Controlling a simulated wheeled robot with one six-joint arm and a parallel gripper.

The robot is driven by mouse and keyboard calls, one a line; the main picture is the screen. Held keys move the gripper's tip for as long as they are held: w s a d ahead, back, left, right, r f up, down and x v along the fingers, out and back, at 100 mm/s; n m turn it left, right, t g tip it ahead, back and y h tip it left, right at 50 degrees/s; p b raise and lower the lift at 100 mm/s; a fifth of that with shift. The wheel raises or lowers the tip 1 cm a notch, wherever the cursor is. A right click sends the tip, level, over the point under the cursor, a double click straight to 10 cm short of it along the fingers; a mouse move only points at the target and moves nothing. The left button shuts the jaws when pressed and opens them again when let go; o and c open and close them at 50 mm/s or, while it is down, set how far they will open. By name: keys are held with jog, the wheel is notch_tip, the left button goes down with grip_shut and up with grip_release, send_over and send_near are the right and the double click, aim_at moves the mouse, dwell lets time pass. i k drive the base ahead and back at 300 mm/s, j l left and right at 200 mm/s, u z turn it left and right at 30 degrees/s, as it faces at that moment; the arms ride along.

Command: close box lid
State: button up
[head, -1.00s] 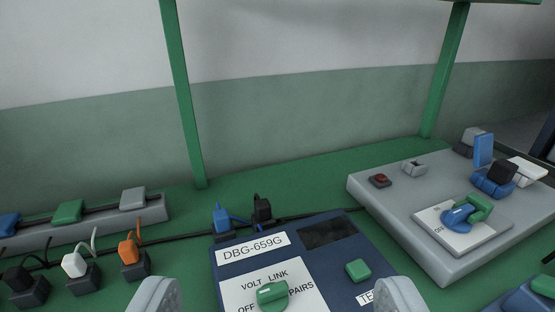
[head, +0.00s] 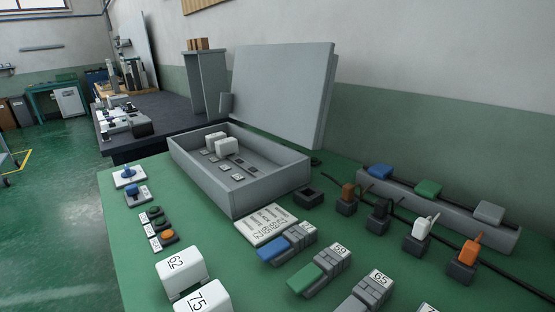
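A grey open-topped box (head: 265,188) stands on the green bench left of the middle in the head view. Its large grey lid (head: 280,95) stands up at the box's far right side, tilted back toward the wall, so the box is open. Two white blocks (head: 226,146) and several small dark and light parts are inside the box. My gripper does not show in the head view now.
A numbered plate (head: 266,225), blue and green switches and white blocks marked 62 (head: 180,268) and 75 crowd the bench in front. A grey rail (head: 440,209) with plugs and a cable runs along the wall. Green bench surface (head: 210,235) shows left of the plate.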

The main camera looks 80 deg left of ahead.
aim_at(283, 91)
jog(key=u, duration=2.4)
